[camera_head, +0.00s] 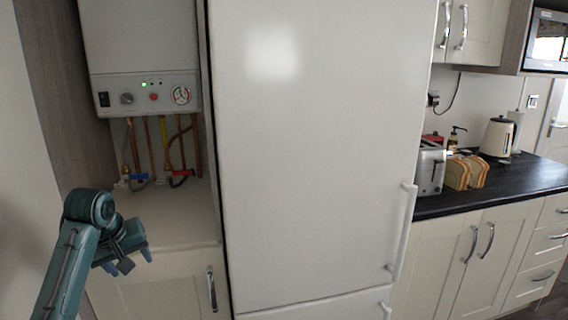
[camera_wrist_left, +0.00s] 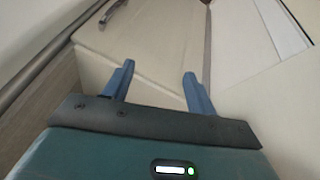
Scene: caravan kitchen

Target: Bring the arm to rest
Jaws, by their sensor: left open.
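My left gripper (camera_head: 130,262) is at the lower left of the head view, at the end of a teal arm that comes in from the left. It is in front of the boiler alcove and the cream cupboard below it. In the left wrist view the gripper (camera_wrist_left: 159,84) shows two blue fingers set wide apart, with nothing between them. Beyond the fingers is a cream cupboard front (camera_wrist_left: 150,45). My right gripper is not in view.
A white boiler (camera_head: 145,95) with pipes sits above a shelf. A cream cupboard (camera_head: 165,285) with a handle is below. A tall white fridge (camera_head: 320,150) stands in the middle. To the right, a dark worktop (camera_head: 530,175) holds a toaster (camera_head: 430,168), bread (camera_head: 465,172) and a kettle (camera_head: 497,137).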

